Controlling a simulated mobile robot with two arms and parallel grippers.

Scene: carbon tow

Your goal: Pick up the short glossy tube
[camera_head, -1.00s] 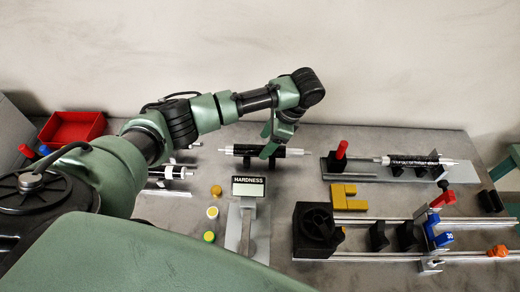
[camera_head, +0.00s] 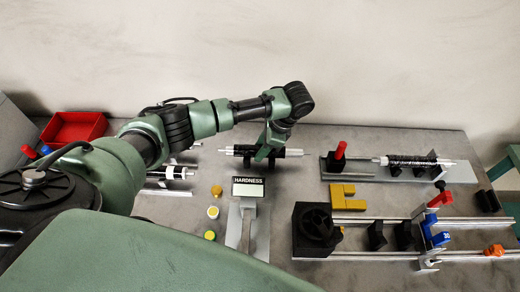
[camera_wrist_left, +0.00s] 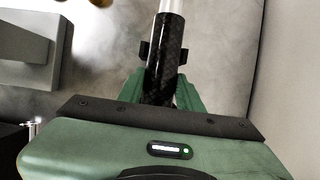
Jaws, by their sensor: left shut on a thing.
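A short black tube (camera_head: 291,153) with a woven, shiny surface sits on a white rod at the back middle of the table. It also shows in the left wrist view (camera_wrist_left: 166,58), running up between my green fingers. The fingers hide part of the tube. Dark support pieces (camera_wrist_left: 145,51) show on both sides of the tube in the left wrist view. My right gripper is not in view.
A "HARDNESS" block (camera_head: 248,187) stands just in front of the tube. Another dark tube (camera_head: 412,160) lies on a rack at the right, near a red upright handle (camera_head: 340,151). A rail fixture (camera_head: 318,232) fills the front right. A red bin (camera_head: 74,127) is at the back left.

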